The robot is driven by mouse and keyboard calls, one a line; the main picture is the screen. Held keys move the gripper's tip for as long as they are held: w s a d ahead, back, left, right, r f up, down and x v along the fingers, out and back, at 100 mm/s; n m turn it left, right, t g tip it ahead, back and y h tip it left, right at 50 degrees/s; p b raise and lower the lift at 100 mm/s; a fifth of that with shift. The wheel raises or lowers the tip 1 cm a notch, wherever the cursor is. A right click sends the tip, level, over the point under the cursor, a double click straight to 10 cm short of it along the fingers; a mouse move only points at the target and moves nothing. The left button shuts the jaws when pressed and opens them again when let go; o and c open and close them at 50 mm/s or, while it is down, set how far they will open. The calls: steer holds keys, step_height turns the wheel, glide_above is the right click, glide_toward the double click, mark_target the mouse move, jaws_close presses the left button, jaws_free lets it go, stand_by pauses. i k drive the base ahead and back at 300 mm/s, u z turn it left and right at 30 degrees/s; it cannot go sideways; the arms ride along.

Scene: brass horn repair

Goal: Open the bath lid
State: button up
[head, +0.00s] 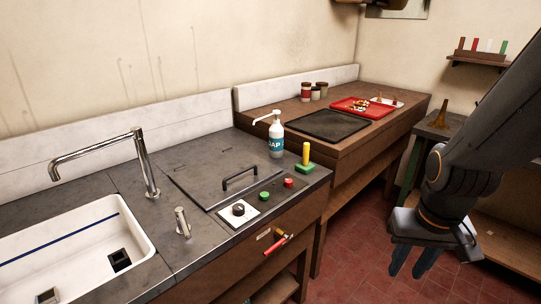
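The bath lid (205,175) is a dark grey square panel lying flat and closed in the grey counter, with a black bar handle (240,177) near its right side. My gripper (410,269) hangs at the lower right over the red tiled floor, pointing down and well away from the lid. Two bluish fingers show with a gap between them, and nothing shows in the gap.
A soap bottle (276,135) and a green block with a yellow handle (305,161) stand behind the lid's right side. A dial (239,210), green button (264,195) and red button (288,183) sit in front. A sink (75,250) with a tap (145,165) is at left.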

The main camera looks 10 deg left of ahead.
mark_target(211, 181)
steer(key=u, duration=0.05)
steer(key=i, duration=1.3)
steer(key=u, duration=0.7)
